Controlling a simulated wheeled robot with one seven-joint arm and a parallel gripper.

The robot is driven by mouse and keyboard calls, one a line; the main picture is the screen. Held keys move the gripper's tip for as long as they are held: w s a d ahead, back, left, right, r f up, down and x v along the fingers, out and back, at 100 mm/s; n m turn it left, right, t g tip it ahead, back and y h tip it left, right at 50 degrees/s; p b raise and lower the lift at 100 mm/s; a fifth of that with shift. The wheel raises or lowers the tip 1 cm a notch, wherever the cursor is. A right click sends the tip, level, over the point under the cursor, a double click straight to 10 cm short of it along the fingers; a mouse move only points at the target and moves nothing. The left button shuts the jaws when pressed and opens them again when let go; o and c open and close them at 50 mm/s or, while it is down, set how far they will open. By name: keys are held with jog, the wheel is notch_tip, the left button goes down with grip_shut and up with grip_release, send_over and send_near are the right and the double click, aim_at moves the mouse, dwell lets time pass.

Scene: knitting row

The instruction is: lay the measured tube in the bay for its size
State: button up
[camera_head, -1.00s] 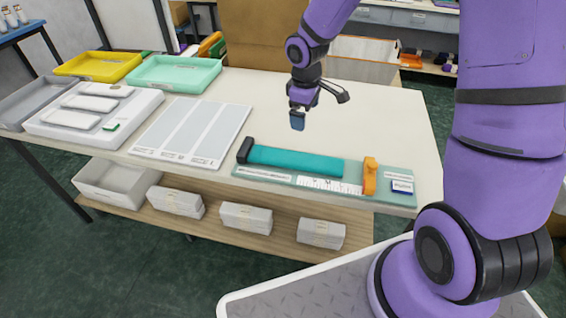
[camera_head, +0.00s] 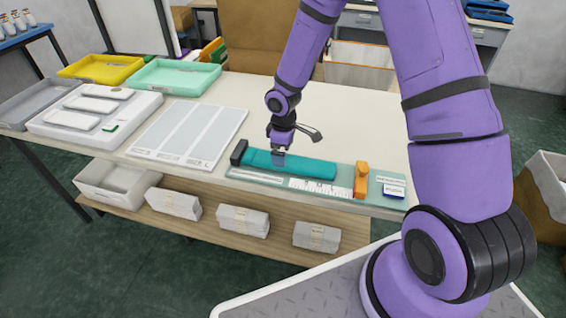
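The teal tube (camera_head: 310,168) lies lengthwise on the measuring board (camera_head: 255,177), between a black end stop (camera_head: 239,152) and an orange slider (camera_head: 361,180). A gap shows between the tube's right end and the slider. My gripper (camera_head: 278,158) points down over the left part of the tube, with its fingertips at the tube. Whether the fingers are closed on it is too small to tell. The pale board with three marked bays (camera_head: 190,131) lies flat to the left of the measuring board. Its bays look empty, and their small labels are hard to read.
A white case with pale inserts (camera_head: 96,110), a grey tray (camera_head: 33,101), a yellow tray (camera_head: 97,67) and a green tray (camera_head: 174,76) fill the table's left end. The table (camera_head: 330,122) is clear behind the measuring board. White bundles (camera_head: 243,220) lie on the shelf below.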

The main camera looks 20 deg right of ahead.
aim_at(288, 163)
notch_tip(288, 163, down, 4)
jog(key=shift+w+f, duration=0.15)
jog(key=c, duration=0.9)
